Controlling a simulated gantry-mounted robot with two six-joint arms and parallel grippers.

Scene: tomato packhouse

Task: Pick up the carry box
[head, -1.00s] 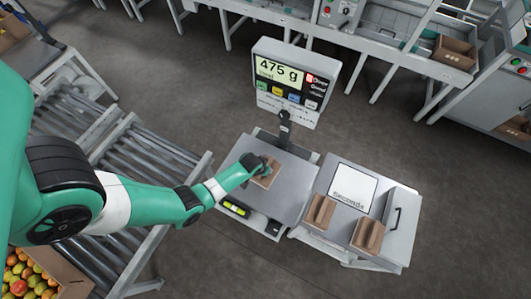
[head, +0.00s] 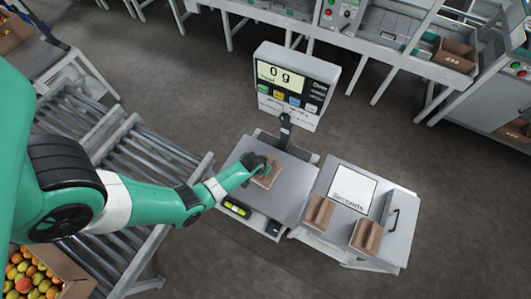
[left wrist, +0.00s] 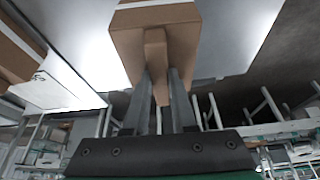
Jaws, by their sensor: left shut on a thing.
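The carry box (head: 269,178) is a small brown cardboard box with a central handle, over the grey weighing plate (head: 285,203) in the head view. My left gripper (head: 262,167) is shut on the box's handle. In the left wrist view the carry box (left wrist: 190,42) hangs between the two grey fingers of the left gripper (left wrist: 159,82), which pinch its handle. The scale display (head: 280,77) reads 0 g, and the box appears just above the plate. Its contents are hidden. My right gripper is not in view.
Right of the scale, a grey stand (head: 335,248) with a "Seconds" label (head: 353,189) holds two similar brown boxes (head: 319,212) (head: 366,236). A roller conveyor (head: 150,160) lies left. A crate of tomatoes (head: 75,283) is at bottom left. The scale's display post rises behind the plate.

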